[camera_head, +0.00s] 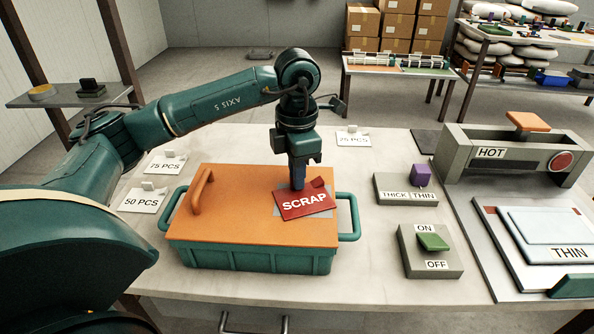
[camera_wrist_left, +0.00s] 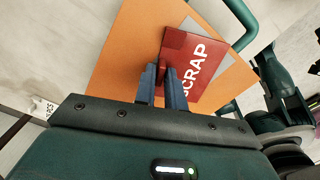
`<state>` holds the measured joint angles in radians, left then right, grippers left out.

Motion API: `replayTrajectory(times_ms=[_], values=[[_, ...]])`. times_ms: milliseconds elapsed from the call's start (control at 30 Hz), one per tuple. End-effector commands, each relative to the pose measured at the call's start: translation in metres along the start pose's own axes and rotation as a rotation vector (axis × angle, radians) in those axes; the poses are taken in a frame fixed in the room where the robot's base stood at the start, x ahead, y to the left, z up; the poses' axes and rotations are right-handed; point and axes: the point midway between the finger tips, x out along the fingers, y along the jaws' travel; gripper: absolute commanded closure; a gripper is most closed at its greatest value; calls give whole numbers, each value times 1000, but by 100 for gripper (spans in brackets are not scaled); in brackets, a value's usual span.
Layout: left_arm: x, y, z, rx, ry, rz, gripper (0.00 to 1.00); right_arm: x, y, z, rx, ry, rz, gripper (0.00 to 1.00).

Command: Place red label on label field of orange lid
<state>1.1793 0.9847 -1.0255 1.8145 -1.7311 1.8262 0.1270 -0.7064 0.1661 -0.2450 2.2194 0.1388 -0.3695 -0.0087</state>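The orange lid (camera_head: 240,222) lies on a green crate (camera_head: 250,259) on the table. A light grey label field (camera_head: 335,211) shows at the lid's right part. The red label (camera_head: 306,205), reading SCRAP, is over this field, turned relative to it, covering most of it. Whether it touches the lid is hard to tell. My left gripper (camera_head: 297,187) points down at the label. In the left wrist view its two fingers (camera_wrist_left: 163,76) are close together with the label's red tab between them, and the label (camera_wrist_left: 193,66) covers part of the field. My right gripper is not in view.
An orange handle (camera_head: 200,192) stands at the lid's left, and green crate handles stick out on both sides. White cards (camera_head: 143,201) lie left and behind. Switch boxes (camera_head: 430,251) and a HOT press (camera_head: 515,157) stand right. The table in front is clear.

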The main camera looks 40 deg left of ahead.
Motion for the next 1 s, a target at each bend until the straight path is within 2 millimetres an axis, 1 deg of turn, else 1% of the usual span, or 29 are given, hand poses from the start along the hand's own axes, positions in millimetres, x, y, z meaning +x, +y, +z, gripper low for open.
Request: replayTrajectory(times_ms=[33,200,400,533,667,833,900,967,1000], values=[[0,0,0,0,0,0,84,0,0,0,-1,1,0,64],[-1,0,0,0,0,0,72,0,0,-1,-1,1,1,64],[-1,0,0,0,0,0,72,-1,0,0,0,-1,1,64],[-9,0,1,0,-2,1,72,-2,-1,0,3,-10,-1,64],[-31,0,1,-1,-5,1,72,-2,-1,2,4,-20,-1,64],[-69,0,1,1,-6,2,72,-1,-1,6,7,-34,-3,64],[-85,0,1,0,-5,2,72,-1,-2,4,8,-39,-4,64],[-96,0,1,0,-4,2,72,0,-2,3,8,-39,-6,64],[-104,0,1,0,-4,2,72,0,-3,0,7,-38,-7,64]])
